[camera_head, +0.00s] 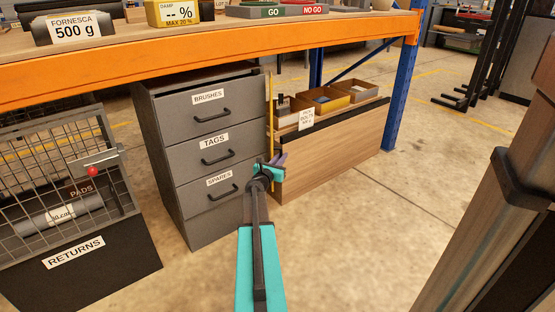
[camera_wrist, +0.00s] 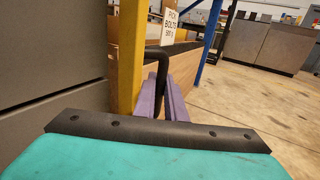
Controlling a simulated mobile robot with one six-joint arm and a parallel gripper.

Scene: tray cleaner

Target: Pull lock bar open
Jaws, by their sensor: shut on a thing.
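The lock bar (camera_head: 270,105) is a thin yellow upright bar along the right front edge of a grey drawer cabinet (camera_head: 205,155). In the wrist view the lock bar (camera_wrist: 131,50) is a wide yellow strip, with a black bent handle (camera_wrist: 163,58) standing out from it. My gripper (camera_head: 279,161) is at the lower part of the bar, beside the bottom drawer. In the wrist view, the purple fingers of my gripper (camera_wrist: 167,98) are shut on the black handle. The handle's lower end is hidden between the fingers.
The cabinet's drawers, labelled BRUSHES, TAGS and SPARES, look shut. A wire-mesh RETURNS bin (camera_head: 75,205) stands to the left. A wooden unit with small boxes (camera_head: 335,150) stands to the right. An orange bench edge (camera_head: 200,52) runs above.

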